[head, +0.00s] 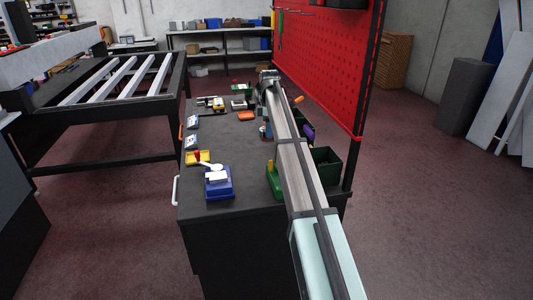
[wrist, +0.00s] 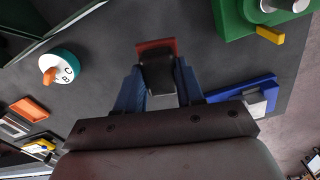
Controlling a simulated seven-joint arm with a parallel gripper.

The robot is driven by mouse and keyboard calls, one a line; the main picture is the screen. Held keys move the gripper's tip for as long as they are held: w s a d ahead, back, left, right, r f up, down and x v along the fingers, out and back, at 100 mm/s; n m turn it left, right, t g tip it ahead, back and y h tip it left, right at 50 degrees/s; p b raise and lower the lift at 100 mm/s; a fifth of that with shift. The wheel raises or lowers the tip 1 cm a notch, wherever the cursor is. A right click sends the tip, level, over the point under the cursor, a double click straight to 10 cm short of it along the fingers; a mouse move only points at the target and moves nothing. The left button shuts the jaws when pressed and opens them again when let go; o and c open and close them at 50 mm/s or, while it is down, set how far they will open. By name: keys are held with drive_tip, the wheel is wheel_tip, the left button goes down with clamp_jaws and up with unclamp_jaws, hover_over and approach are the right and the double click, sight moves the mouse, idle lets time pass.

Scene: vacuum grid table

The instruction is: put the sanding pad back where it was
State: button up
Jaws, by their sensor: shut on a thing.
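In the wrist view my gripper (wrist: 160,85) has its two blue fingers closed on a dark block (wrist: 158,74), which I take to be the sanding pad. A red-brown piece (wrist: 155,47) shows at the block's far end; I cannot tell whether it is part of the pad. The block is over the dark table top (wrist: 110,40), and I cannot tell whether it touches it. In the head view my arm hides most of the area around the gripper, and the pad cannot be made out there.
A round teal-and-white lettered piece (wrist: 61,67), an orange piece (wrist: 30,108), a blue box (wrist: 242,90) and a green container (wrist: 235,22) surround the gripper. In the head view a blue box (head: 219,188) stands near the table's front left; the table's middle (head: 232,145) is clear. A red pegboard (head: 325,60) rises at right.

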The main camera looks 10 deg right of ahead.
drive_tip(key=w+n, duration=0.1)
drive_tip(key=w, duration=0.5)
drive_tip(key=shift+n, duration=0.8)
drive_tip(key=shift+s+d+f, duration=0.1)
drive_tip(key=shift+f, duration=2.3)
drive_tip(key=shift+s+d+f, duration=0.1)
drive_tip(key=shift+f, duration=2.25)
drive_tip(key=shift+f, duration=0.15)
drive_tip(key=o, duration=1.1)
wheel_tip(320, 180, up, 12)
drive_tip(key=shift+r, duration=0.2)
